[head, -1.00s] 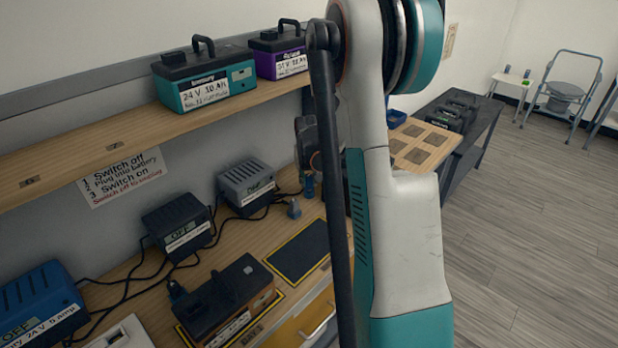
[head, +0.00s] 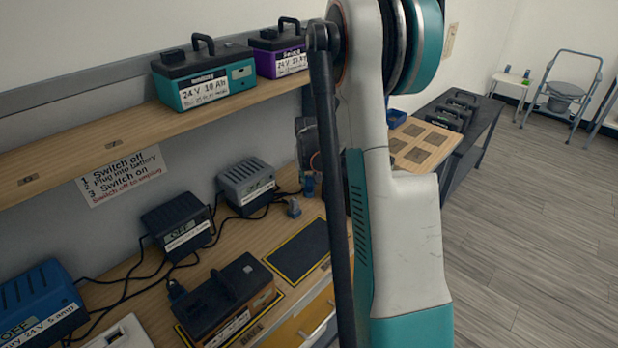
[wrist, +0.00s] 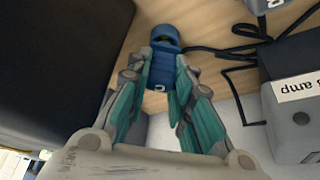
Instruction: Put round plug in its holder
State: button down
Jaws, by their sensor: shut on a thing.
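In the wrist view my gripper (wrist: 163,90) is shut on a blue plug (wrist: 158,72), with a teal-padded finger on each side. The plug's far end meets a rounded blue part with a dark top, close to the wood bench; I cannot tell whether that part is plug or holder. In the head view a blue piece (head: 309,187) shows below my gripper, which my arm mostly hides. A small blue-grey fitting (head: 293,207) stands on the bench just left of it. It may be the holder, but it is too small to be sure.
A grey charger (head: 247,186), a dark charger (head: 179,226) and a blue charger (head: 40,307) trail black cables over the bench. A dark battery (head: 229,303) sits in front, beside an empty yellow-edged mat (head: 298,249). A shelf (head: 75,150) with batteries runs above.

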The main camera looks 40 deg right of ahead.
jog(key=shift+f+b, duration=0.35)
jog(key=shift+f, duration=0.2)
jog(key=c, duration=1.3)
grip_release()
jog(key=shift+c, duration=0.2)
jog(key=shift+r, duration=0.1)
jog(key=shift+r, duration=0.1)
jog(key=v, duration=1.1)
jog(key=shift+a+r, duration=0.25)
jog(key=shift+r, duration=0.05)
